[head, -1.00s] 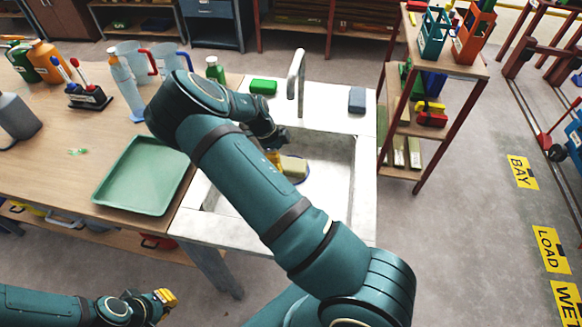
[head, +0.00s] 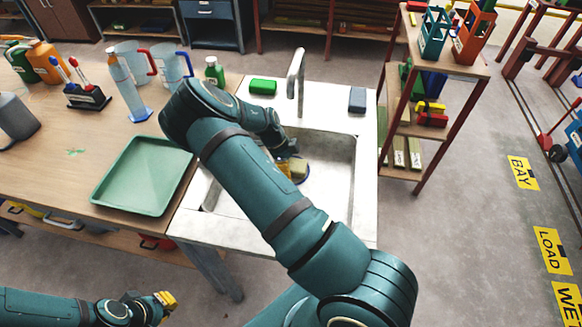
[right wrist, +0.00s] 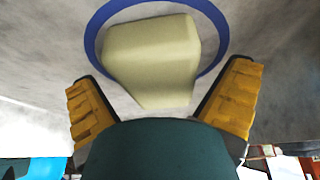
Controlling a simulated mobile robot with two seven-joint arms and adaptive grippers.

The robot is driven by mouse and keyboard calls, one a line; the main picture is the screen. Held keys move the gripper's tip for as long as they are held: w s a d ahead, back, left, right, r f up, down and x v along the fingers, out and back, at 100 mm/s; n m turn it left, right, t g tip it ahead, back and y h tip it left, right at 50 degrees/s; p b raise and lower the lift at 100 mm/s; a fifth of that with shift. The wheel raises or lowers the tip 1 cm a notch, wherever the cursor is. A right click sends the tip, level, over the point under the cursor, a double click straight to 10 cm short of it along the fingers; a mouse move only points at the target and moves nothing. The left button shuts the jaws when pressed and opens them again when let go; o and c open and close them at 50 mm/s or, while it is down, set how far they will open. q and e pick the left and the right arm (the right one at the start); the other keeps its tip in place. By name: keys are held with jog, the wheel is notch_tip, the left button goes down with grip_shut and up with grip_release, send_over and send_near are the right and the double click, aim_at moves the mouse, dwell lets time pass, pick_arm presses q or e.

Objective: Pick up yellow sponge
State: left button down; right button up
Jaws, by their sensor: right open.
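The yellow sponge (head: 299,167) lies in the sink basin inside a blue ring. In the right wrist view the pale yellow sponge (right wrist: 152,58) sits just ahead of the fingertips, with the blue ring (right wrist: 91,32) around it. My right gripper (head: 286,166) is in the basin at the sponge, partly hidden by my arm. In the right wrist view my right gripper (right wrist: 164,90) is open, one yellow finger on each side and the sponge's near end between or just beyond the tips. My left gripper (head: 166,299) is at the lower left, away from the sink; its opening is too small to judge.
The sink (head: 335,190) has a tall faucet (head: 297,75) behind the basin. A green sponge (head: 263,87) and a grey-blue block (head: 357,99) lie on its back ledge. A green tray (head: 143,175) lies on the wooden bench at left. A shelf rack (head: 405,125) stands at right.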

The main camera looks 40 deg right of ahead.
aim_at(290, 166)
jog(key=shift+f, duration=0.15)
jog(key=c, duration=0.9)
jog(key=shift+c, duration=0.2)
jog(key=shift+r, duration=0.4)
notch_tip(290, 166, up, 12)
jog(key=p, duration=0.2)
jog(key=s+a+p, duration=0.1)
jog(key=s+a, duration=1.1)
jog(key=a, duration=0.3)
jog(key=shift+s+a+f, duration=0.3)
jog(key=shift+f, duration=0.1)
jog(key=shift+c, duration=0.3)
